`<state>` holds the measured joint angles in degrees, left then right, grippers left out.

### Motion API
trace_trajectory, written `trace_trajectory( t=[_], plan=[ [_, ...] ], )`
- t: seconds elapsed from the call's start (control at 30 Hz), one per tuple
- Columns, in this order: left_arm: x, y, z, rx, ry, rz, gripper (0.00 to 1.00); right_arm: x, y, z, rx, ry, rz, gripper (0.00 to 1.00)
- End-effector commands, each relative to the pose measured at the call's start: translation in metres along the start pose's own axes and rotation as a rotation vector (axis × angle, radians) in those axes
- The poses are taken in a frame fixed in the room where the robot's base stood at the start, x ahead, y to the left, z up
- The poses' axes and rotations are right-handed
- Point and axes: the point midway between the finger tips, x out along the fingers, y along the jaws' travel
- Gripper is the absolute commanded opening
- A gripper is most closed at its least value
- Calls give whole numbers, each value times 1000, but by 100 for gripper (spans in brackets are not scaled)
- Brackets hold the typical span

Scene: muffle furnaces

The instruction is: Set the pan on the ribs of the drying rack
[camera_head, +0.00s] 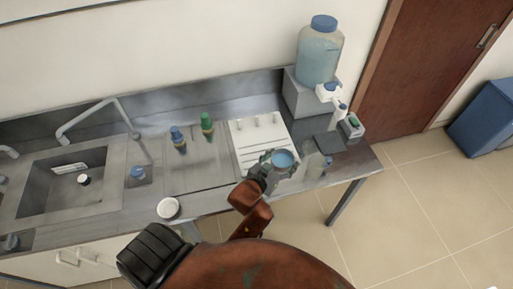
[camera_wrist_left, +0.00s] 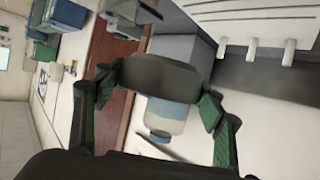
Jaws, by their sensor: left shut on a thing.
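The drying rack (camera_head: 248,138) is a white panel with ribs and several pegs on the counter. The pan is at the rack's lower right in the head view. The rack (camera_wrist_left: 225,12) also shows at the upper right of the wrist view. My right gripper is not in view.
A water jug (camera_head: 319,52) on a grey stand is right of the rack. A dark plate (camera_head: 329,144) and small devices lie right of the pan. Blue-capped (camera_head: 178,138) and green-capped (camera_head: 207,124) bottles stand left of the rack. A sink (camera_head: 62,190) is farther left.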

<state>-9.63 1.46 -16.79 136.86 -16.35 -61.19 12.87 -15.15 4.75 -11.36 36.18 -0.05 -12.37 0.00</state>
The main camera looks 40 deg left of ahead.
Motion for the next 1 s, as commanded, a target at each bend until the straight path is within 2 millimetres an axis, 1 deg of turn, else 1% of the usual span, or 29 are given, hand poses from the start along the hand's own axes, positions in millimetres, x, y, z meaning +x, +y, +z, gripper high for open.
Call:
trace_trajectory(
  t=[0.03, 0.1, 0.2, 0.3, 0.33, 0.4, 0.47, 0.57, 0.7, 0.77, 0.8, 0.87, 1.0],
  plan=[
    [-3, -24, 6, 4, -9, -17, 14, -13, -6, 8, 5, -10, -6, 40],
    [-5, -52, 17, 0, -9, -31, 14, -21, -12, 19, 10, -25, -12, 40],
    [-10, -87, 28, -11, -6, -47, 14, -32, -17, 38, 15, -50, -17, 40],
    [-16, -110, 34, -21, 0, -56, 14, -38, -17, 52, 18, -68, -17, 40],
    [-16, -115, 35, -23, 3, -58, 14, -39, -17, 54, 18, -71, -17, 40],
    [-12, -122, 38, -26, 4, -61, 14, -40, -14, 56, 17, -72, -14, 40],
    [-3, -123, 38, -28, 7, -60, 14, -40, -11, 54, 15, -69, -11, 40],
    [20, -123, 39, -29, 6, -60, 14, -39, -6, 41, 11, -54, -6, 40],
    [57, -124, 39, -28, 6, -61, 14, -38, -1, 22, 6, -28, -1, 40],
    [72, -125, 39, -28, 7, -61, 14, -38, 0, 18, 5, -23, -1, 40],
    [82, -125, 39, -28, 6, -61, 14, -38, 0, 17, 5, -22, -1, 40],
    [96, -125, 48, -29, 2, -62, 14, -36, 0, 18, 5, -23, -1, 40],
    [124, -126, 62, -28, 4, -62, 14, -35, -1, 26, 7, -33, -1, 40]
  ],
)
